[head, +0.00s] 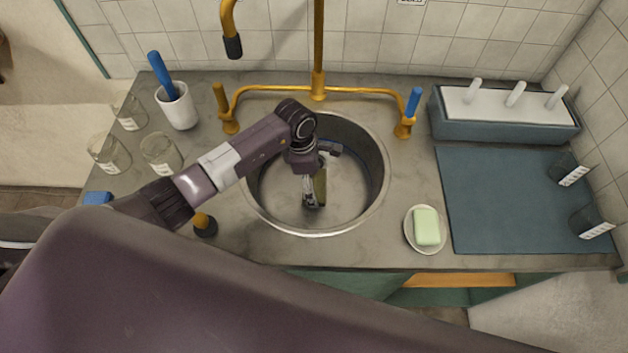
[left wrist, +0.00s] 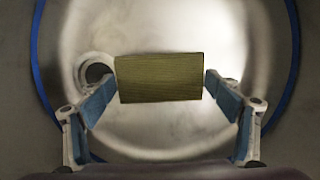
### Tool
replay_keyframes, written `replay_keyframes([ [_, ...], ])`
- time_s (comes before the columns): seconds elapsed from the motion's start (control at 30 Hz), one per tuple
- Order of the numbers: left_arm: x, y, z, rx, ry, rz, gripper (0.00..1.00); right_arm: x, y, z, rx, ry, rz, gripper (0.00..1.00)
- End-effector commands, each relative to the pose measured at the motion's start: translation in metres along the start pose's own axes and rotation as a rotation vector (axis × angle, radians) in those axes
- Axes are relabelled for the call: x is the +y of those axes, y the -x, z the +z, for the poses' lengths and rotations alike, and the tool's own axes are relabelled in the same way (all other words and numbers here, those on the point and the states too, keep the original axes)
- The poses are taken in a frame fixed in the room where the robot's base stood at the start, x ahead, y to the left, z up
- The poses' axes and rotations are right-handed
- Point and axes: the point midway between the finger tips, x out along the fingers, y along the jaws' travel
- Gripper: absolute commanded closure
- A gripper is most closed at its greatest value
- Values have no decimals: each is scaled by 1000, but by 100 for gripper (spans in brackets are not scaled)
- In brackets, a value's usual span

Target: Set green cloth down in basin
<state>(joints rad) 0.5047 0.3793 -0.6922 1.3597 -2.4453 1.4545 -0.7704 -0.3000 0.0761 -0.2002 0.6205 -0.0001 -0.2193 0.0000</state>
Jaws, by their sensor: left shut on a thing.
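The round metal basin (head: 375,194) is set into the grey counter. My left gripper (head: 313,196) reaches down into it from above. The gripper is shut on the green cloth (head: 320,185), a small olive-green block shape. In the left wrist view the cloth (left wrist: 160,68) sits between the two blue-padded fingertips (left wrist: 160,88), above the basin floor (left wrist: 165,128). I cannot tell whether the cloth touches the floor. My right gripper is not in view.
A brass faucet (head: 318,85) with side handles stands behind the basin. Glass jars (head: 108,155) and a white cup (head: 178,106) with a blue-handled tool stand left. A soap dish (head: 411,238), blue mat (head: 500,200) and rack (head: 505,125) are right.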

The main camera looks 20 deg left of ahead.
Motion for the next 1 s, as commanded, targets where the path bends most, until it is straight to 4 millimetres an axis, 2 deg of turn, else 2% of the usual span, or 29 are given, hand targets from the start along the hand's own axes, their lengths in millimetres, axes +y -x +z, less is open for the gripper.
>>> replay_keyframes([
  [0.27, 0, -4, 0, -1, -1, 1, 40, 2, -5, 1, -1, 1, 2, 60],
  [0.3, 0, -3, 0, -1, -1, 0, 15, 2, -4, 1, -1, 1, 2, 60],
  [0.43, 0, -2, 0, -1, -1, 0, 1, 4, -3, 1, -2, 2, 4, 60],
  [0.77, 0, -1, 0, -1, -1, 0, 0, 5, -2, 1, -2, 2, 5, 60],
  [0.87, 0, 4, 1, -1, 0, 1, 0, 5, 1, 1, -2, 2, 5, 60],
  [1.0, 2, 24, 0, -1, -2, 5, 0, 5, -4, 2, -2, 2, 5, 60],
])
